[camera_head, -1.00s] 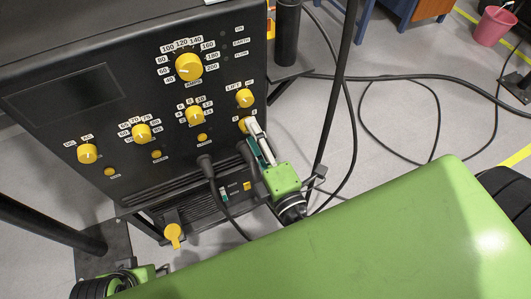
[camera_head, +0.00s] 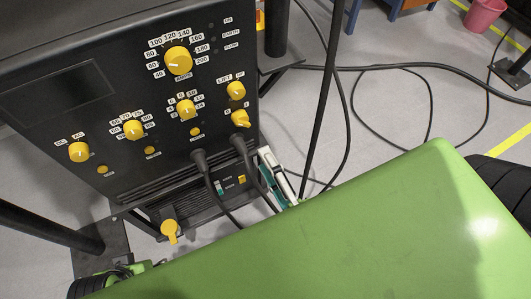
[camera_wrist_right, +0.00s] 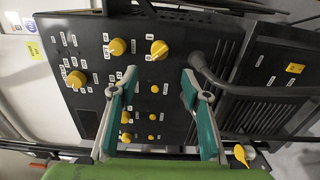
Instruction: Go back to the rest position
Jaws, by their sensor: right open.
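The black machine panel (camera_head: 60,130) with yellow knobs fills the left of the head view. Its lower right knob (camera_head: 240,118) stands clear of any gripper. My right gripper (camera_head: 268,158) is below that knob, beside the panel's right edge, and partly hidden behind my green body. In the right wrist view its two teal-sided fingers (camera_wrist_right: 158,82) are spread wide with nothing between them. They point at the panel, and the same knob shows ahead of the gap (camera_wrist_right: 159,50). My left gripper is not in view.
Two thick black cables (camera_head: 240,150) leave the panel near my right gripper. A dark pole (camera_head: 322,100) stands to the right. More cables (camera_head: 400,72) lie on the grey floor. A pink bucket (camera_head: 484,16) is at the far right.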

